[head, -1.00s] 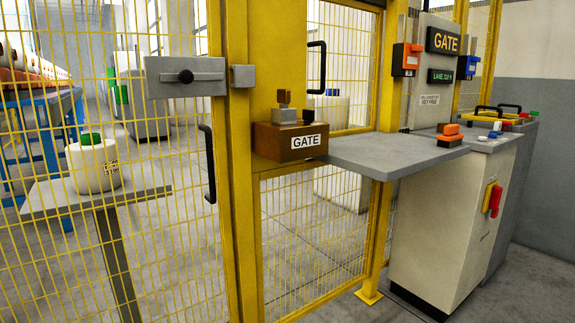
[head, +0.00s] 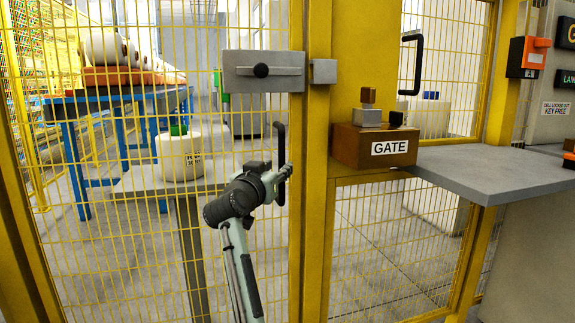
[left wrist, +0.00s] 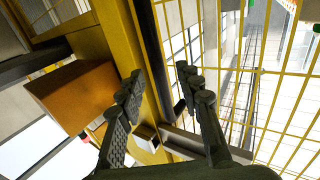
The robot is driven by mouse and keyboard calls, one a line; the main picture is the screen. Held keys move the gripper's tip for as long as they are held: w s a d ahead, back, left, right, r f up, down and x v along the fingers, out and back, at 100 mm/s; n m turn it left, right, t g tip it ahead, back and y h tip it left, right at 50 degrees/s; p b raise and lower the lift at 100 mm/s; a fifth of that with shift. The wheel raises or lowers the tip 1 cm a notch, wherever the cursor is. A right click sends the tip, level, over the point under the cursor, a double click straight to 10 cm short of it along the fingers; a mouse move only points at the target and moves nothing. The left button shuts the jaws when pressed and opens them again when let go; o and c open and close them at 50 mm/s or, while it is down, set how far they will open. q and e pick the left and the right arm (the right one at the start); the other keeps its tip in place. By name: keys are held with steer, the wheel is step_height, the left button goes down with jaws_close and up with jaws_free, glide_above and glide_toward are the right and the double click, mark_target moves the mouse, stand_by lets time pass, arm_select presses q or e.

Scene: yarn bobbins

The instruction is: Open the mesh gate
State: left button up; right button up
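The yellow mesh gate (head: 230,125) stands shut against the yellow post (head: 316,170) in the head view. A black upright handle (head: 280,134) is on its right edge. My left gripper (head: 286,172) is at the lower part of the handle. In the left wrist view its fingers (left wrist: 160,80) are apart, with a dark bar, apparently the handle, between them in the picture. I cannot tell if they touch it. My right gripper is out of view.
A brown box (head: 350,146) labelled GATE and a grey shelf (head: 490,172) stick out right of the post. Behind the mesh are a white bobbin (head: 180,158) on a grey stand and a blue table (head: 70,130) with more bobbins. A second black handle (head: 418,62) is upper right.

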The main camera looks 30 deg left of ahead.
mark_target(281, 165)
arm_select(q)
steer(key=shift+x, duration=1.85)
steer(key=shift+d, duration=0.1)
jaws_close()
